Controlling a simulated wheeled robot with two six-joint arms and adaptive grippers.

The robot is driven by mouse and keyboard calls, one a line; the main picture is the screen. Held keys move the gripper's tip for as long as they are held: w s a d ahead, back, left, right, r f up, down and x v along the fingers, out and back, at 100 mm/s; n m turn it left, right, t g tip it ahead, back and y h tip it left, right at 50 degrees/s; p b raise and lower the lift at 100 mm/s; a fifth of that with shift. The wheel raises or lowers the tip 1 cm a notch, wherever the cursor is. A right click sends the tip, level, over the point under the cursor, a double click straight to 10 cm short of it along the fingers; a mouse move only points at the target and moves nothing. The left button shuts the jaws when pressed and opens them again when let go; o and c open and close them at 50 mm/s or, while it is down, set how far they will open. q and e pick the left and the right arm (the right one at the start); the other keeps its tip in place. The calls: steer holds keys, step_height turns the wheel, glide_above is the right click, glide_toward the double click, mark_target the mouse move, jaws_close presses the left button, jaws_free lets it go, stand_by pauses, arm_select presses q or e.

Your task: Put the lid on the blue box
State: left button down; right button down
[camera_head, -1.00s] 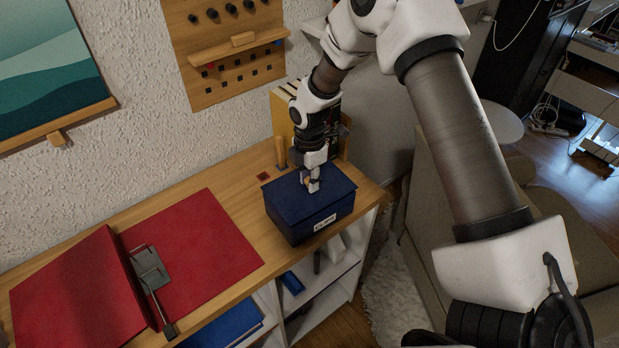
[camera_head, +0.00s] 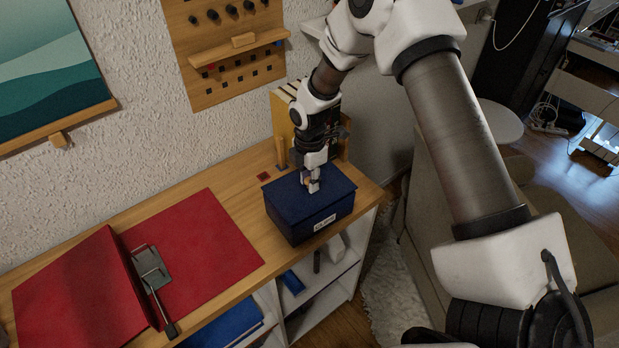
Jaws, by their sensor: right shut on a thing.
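The blue box (camera_head: 290,229) stands on the right end of the wooden shelf top, with a white label on its front. The dark blue lid (camera_head: 285,190) lies over the top of the box and looks level with its edges; I cannot tell whether it is fully seated. My right gripper (camera_head: 313,187) points down from above and is shut on the lid near its middle; the grip itself is small in view. My left gripper is not in view.
An open red binder (camera_head: 205,237) lies to the left on the shelf top (camera_head: 243,201). Upright files (camera_head: 284,112) stand behind the box, close to my right wrist. A wooden pegboard (camera_head: 228,60) hangs on the wall. The shelf edge is just right of the box.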

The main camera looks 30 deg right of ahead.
steer(key=shift+p, duration=0.45)
stand_by(1.1)
steer(key=shift+f, duration=0.2)
stand_by(0.5)
stand_by(0.8)
stand_by(0.4)
steer(key=c, duration=0.9)
jaws_free()
steer(key=shift+o, duration=0.4)
steer(key=o, duration=0.4)
steer(key=shift+p, duration=0.3)
